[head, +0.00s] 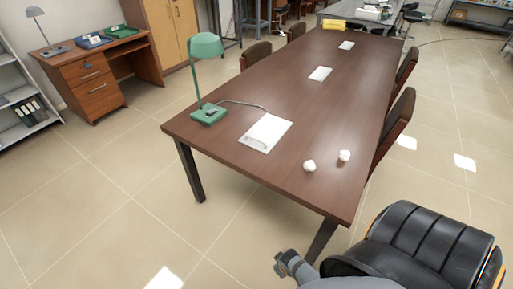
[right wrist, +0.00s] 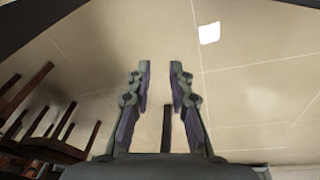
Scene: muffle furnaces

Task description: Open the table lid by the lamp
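The table lid by the lamp is a pale rectangular panel (head: 266,131). It lies flat in the dark brown table top (head: 225,140) in the head view, and looks closed. The green desk lamp (head: 206,47) stands just to its left, with its base near the table's left edge. A cable runs from the lamp behind the lid. My right gripper (right wrist: 160,80) shows in the right wrist view with its two fingers apart and nothing between them. It is over floor, away from the lid. My left gripper is not in view.
Two small white objects (head: 309,166) stand on the table right of the lid. Two more pale panels (head: 320,73) lie farther along it. Brown chairs (head: 396,125) line the right side. A black padded seat (head: 420,240) is at bottom right. Floor left of the table is clear.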

